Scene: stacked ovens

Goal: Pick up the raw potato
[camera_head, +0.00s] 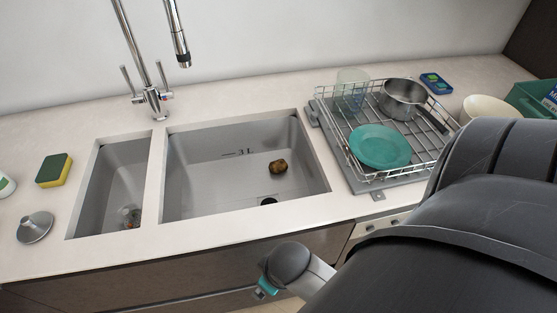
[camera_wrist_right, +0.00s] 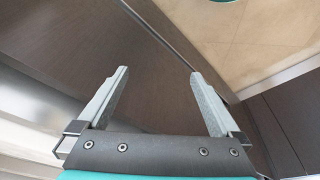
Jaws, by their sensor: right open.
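The raw potato (camera_head: 278,167) is a small brown lump lying in the larger sink basin (camera_head: 205,190), right of its middle, near the dark drain hole. My right gripper (camera_wrist_right: 158,78) shows in the right wrist view with its two fingers wide apart and nothing between them. It faces dark cabinet fronts and a pale floor, away from the potato. In the head view my dark arm fills the lower right, and the right gripper's fingers cannot be made out there. My left gripper is not in view.
A narrow basin (camera_head: 105,190) lies left of the large one, with a tall faucet (camera_head: 150,95) behind. A dish rack (camera_head: 355,160) with a teal plate (camera_head: 380,146) and a pot (camera_head: 403,98) stands right. A sponge (camera_head: 54,170) and a sink plug (camera_head: 35,227) lie left.

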